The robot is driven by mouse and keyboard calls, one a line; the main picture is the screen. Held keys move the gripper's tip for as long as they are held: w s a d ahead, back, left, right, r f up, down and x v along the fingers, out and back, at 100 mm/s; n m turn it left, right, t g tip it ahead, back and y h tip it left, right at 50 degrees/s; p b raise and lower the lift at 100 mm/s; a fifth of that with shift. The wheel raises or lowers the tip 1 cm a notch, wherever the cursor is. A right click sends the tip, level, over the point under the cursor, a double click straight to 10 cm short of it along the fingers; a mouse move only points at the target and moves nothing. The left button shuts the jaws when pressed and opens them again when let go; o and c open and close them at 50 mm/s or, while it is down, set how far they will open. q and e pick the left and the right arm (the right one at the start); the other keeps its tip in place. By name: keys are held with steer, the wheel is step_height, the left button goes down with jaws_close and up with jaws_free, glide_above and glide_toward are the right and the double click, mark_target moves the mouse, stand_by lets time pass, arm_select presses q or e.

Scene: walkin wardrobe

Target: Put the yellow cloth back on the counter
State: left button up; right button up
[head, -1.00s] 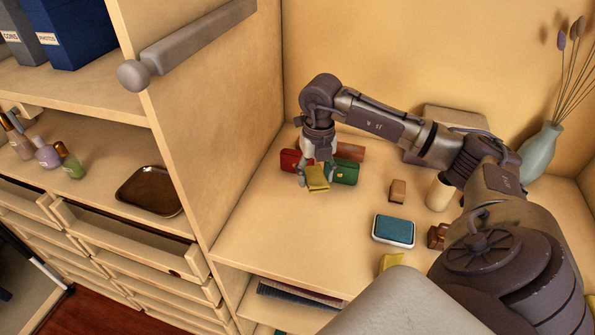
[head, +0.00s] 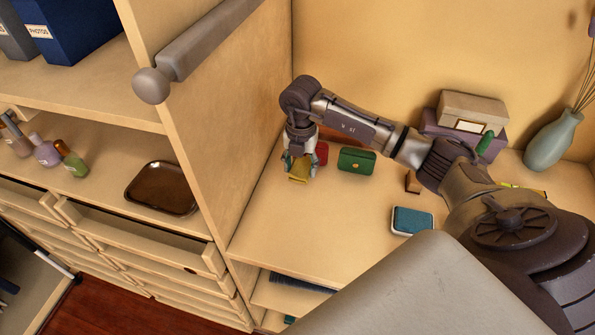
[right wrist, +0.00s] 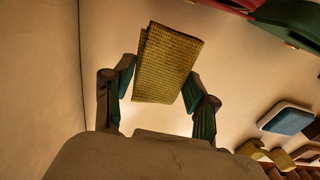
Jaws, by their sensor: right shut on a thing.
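The yellow cloth (head: 299,173) is folded and held in my right gripper (head: 300,158). It also shows in the right wrist view (right wrist: 167,65), pinched between the two fingers of the right gripper (right wrist: 160,90). The gripper points down over the back left part of the counter (head: 325,220), near the side panel. I cannot tell whether the cloth touches the counter. My left gripper is not in view.
A red purse (head: 321,153) is close to the right of the gripper, and a green purse (head: 357,160) is farther right. A blue-topped tin (head: 411,221) lies nearer the front. Boxes (head: 471,113) and a vase (head: 552,141) stand at right. The counter's front left is clear.

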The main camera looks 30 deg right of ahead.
mark_target(298, 184)
steer(key=shift+w+a+f, duration=0.2)
steer(key=shift+w, duration=0.05)
steer(key=shift+f, duration=0.25)
step_height(298, 184, down, 3)
steer(key=shift+f+p, duration=0.1)
steer(key=shift+p, duration=0.75)
steer(key=shift+f, duration=0.2)
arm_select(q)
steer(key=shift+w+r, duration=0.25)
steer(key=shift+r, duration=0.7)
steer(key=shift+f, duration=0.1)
arm_select(e)
steer(key=shift+f, duration=0.1)
steer(key=o, duration=1.1)
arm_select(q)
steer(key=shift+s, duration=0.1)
